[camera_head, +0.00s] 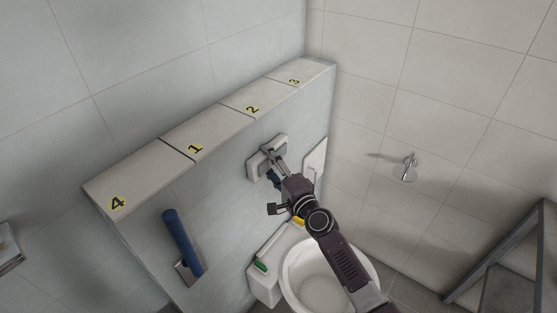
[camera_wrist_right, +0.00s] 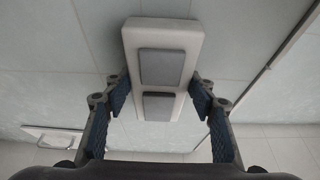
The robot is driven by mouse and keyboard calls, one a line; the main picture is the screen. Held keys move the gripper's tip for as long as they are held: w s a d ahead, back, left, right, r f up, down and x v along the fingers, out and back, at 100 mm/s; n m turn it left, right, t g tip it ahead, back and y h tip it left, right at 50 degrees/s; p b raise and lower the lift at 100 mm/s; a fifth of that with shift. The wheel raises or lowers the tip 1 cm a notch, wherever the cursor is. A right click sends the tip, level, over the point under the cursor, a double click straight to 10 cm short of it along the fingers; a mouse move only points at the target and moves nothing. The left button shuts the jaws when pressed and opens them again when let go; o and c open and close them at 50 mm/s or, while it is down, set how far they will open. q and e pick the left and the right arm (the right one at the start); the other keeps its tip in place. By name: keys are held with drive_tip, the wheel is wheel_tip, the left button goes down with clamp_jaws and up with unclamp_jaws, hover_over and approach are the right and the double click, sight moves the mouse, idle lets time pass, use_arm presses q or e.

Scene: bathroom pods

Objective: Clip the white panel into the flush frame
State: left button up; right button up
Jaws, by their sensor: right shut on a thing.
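The white panel (camera_wrist_right: 161,39), a thick rectangle with two grey buttons, sits between the blue-padded fingers of my right gripper (camera_wrist_right: 160,100) in the wrist view. The fingers press on its two sides. In the head view the panel (camera_head: 254,167) is at the grey wall below the numbered ledge, with my right gripper (camera_head: 270,158) in front of it. The flush frame cannot be made out; it may be hidden behind the panel. I cannot tell whether the panel touches the wall. My left gripper is not in view.
A white rectangular plate (camera_head: 315,158) is right of the panel. A toilet (camera_head: 321,290) stands below my right arm, beside a white box (camera_head: 263,287) with green and yellow items. A blue-handled tool (camera_head: 180,238) hangs left. A metal fitting (camera_head: 408,168) projects from the right wall.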

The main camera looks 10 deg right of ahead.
drive_tip(key=o, duration=1.4)
drive_tip(key=shift+s, duration=0.1)
drive_tip(key=shift+s, duration=0.25)
drive_tip(key=v, duration=1.1)
drive_tip(key=shift+s+d+r, duration=0.15)
drive_tip(key=shift+s+d, duration=0.15)
